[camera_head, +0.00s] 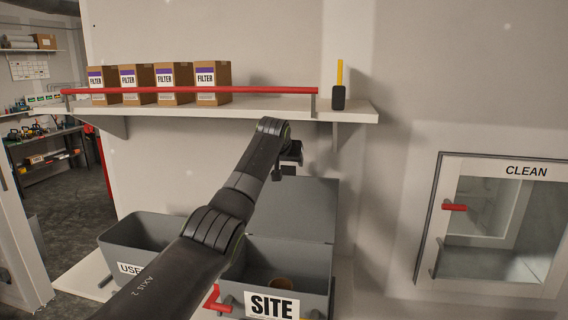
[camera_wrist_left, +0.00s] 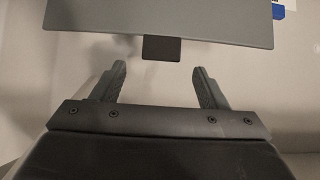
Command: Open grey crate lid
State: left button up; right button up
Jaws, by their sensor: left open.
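The grey crate (camera_head: 318,283) labelled SITE stands at the lower middle of the head view. Its grey lid (camera_head: 314,207) is raised at the back, upright against the wall side, and the crate's inside shows. In the left wrist view the lid (camera_wrist_left: 160,20) fills the top, with a small dark tab (camera_wrist_left: 161,49) at its edge. My left gripper (camera_head: 290,160) is above the lid's upper edge; in the wrist view its two fingers (camera_wrist_left: 161,85) are spread with nothing between them, and the tab lies just beyond the tips. My right gripper is out of view.
An open grey bin (camera_head: 135,236) labelled USE, partly hidden by my arm, stands left. A shelf (camera_head: 265,110) with FILTER boxes (camera_head: 211,83) and a red rail is above. A CLEAN cabinet (camera_head: 441,213) is at right.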

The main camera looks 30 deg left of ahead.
pick_arm(q)
jog(key=b+v, duration=0.2)
jog(key=v, duration=0.2)
jog(key=shift+s, duration=0.1)
jog(key=shift+d, duration=0.1)
dwell(0.6)
